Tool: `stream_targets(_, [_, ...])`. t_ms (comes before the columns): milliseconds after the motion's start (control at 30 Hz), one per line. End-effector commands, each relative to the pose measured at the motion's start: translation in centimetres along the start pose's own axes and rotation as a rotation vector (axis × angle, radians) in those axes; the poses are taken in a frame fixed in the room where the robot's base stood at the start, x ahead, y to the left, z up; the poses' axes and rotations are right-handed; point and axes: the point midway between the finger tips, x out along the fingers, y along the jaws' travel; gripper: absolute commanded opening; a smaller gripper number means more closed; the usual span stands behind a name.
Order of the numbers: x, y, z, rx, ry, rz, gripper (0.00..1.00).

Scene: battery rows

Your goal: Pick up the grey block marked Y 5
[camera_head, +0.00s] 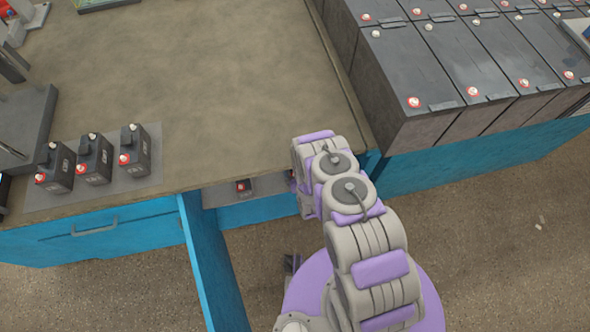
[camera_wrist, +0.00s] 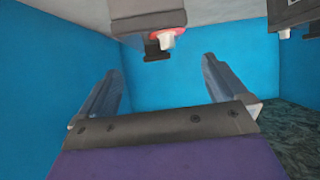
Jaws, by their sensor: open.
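My gripper (camera_wrist: 160,66) is open and empty in the wrist view, its two fingers spread apart. A grey block (camera_wrist: 150,24) with a red-and-white terminal and a black tab shows at the top middle, cut off by the frame, beyond the fingertips and apart from them. A second, darker block (camera_wrist: 292,12) is at the top right corner. In the head view, a small dark block (camera_head: 243,187) with a red terminal sits on the low shelf under the table edge. My gripper is hidden there behind the arm and table. No Y 5 marking is readable.
Three dark blocks (camera_head: 95,160) with red terminals stand on a grey mat (camera_head: 70,195) on the table (camera_head: 200,90). Large batteries (camera_head: 400,70) fill the right bench. Blue panels (camera_wrist: 190,60) enclose the shelf space. Much of the tabletop is clear.

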Motion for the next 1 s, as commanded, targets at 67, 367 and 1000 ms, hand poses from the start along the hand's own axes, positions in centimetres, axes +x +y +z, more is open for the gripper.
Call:
stream_targets(67, [1.0,0.1,0.0,0.001,0.005,0.0,1.0])
stream_targets(367, [2.5,0.4,0.0,0.005,0.003,-0.001,1.0])
stream_targets(1000, [6.6,0.5,-0.3,0.004,0.003,0.0,0.92])
